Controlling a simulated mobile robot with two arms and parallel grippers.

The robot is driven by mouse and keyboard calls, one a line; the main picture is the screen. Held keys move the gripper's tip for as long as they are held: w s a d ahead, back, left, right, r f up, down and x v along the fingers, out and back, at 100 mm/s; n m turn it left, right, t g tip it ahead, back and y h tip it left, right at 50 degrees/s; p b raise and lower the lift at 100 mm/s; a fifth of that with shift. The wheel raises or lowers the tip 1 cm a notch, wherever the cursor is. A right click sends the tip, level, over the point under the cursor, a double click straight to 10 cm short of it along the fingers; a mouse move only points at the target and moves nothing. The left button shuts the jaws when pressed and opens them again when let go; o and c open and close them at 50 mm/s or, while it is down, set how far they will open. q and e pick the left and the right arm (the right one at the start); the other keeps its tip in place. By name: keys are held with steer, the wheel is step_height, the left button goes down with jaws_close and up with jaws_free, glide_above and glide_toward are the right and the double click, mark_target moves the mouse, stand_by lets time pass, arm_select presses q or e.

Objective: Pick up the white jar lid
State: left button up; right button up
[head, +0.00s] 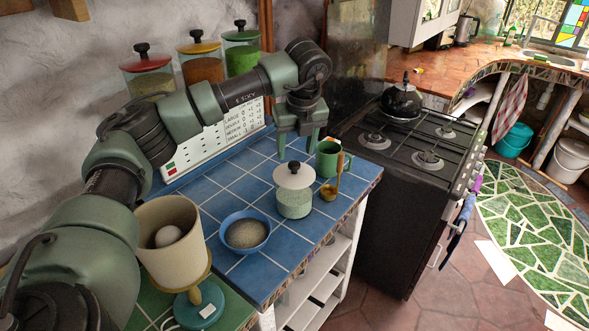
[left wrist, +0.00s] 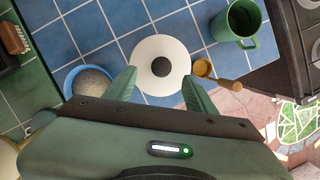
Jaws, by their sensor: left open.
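The white jar lid (head: 294,177) with a black knob sits on a pale green speckled jar (head: 295,204) on the blue tiled counter. In the left wrist view the lid (left wrist: 146,52) is a white disc, its dark knob near the centre, and it hides the jar. My left gripper (head: 297,155) points down above and behind the lid, open and empty. In the left wrist view its two green fingers (left wrist: 160,82) are apart, with the lid showing between and beyond their tips. My right gripper is not in view.
A green mug (head: 326,160) and a wooden-handled scoop (head: 330,190) stand close right of the jar. A blue bowl (head: 266,236) of grains is at its left front. A black stove (head: 400,210) adjoins the counter. Lidded canisters (head: 200,71) line the wall.

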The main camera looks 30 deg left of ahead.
mark_target(294, 163)
arm_select(q)
steer(key=shift+p+x, duration=0.8)
steer(key=shift+x, duration=0.15)
steer(key=x, duration=0.3)
steer(key=shift+w, duration=0.15)
steer(key=shift+f, duration=0.2)
steer(key=shift+r, duration=0.1)
steer(key=c, duration=0.3)
jaws_close()
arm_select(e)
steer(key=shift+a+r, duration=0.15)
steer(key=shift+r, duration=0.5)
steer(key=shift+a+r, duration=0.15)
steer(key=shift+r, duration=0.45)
